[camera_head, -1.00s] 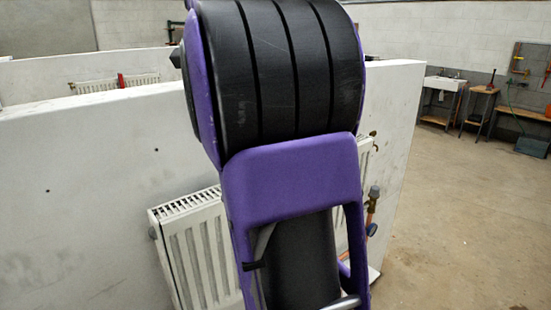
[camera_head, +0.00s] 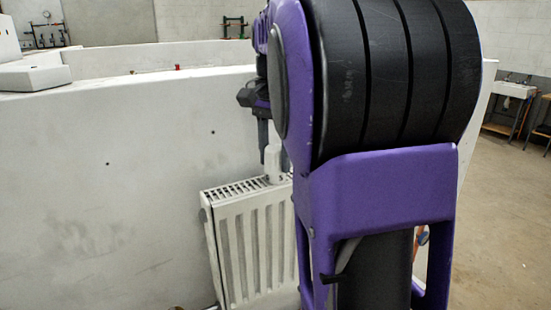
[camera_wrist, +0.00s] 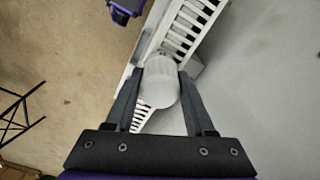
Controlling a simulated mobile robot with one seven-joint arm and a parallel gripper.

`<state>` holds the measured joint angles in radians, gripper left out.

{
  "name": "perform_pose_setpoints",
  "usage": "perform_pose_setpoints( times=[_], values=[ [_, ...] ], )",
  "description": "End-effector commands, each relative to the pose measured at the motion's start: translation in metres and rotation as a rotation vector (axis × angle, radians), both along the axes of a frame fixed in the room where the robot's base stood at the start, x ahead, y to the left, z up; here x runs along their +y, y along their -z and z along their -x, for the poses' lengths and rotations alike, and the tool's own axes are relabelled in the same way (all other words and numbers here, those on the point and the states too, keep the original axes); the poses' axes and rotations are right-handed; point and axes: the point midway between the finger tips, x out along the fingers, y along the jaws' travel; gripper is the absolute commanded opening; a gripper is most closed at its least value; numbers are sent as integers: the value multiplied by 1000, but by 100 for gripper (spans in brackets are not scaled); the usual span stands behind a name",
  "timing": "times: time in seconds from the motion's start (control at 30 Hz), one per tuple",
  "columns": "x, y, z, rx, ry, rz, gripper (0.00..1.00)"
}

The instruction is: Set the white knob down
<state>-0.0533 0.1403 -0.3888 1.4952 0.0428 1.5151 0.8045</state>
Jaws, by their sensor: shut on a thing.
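The white knob (camera_wrist: 159,88), a rounded white cylinder, is between the two dark fingers of my gripper (camera_wrist: 160,74) in the wrist view. The fingers are shut on its sides. In the head view my gripper (camera_head: 264,140) points down beside my purple and black arm, with the white knob (camera_head: 273,163) at its tips. The knob is at the slotted top of the white radiator (camera_head: 250,245); I cannot tell whether it touches it. My arm hides the radiator's right part.
A white partition wall (camera_head: 110,190) stands behind the radiator. White boxes (camera_head: 35,77) sit on its top at the left. Open floor (camera_head: 500,220) lies to the right, with a sink (camera_head: 515,90) at the back. The wrist view shows bare floor (camera_wrist: 60,60) at the left.

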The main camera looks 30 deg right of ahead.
Motion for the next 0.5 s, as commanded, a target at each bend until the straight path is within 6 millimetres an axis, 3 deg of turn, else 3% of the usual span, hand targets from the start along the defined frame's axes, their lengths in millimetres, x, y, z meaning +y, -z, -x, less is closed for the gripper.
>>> perform_pose_setpoints(
  times=[0.33, 0.37, 0.5],
  values=[
    [0, 4, 0, -2, 0, 0, 0],
    [0, 3, 0, -1, 0, 0, 59],
    [0, 3, 0, -1, 0, 0, 84]
  ],
)
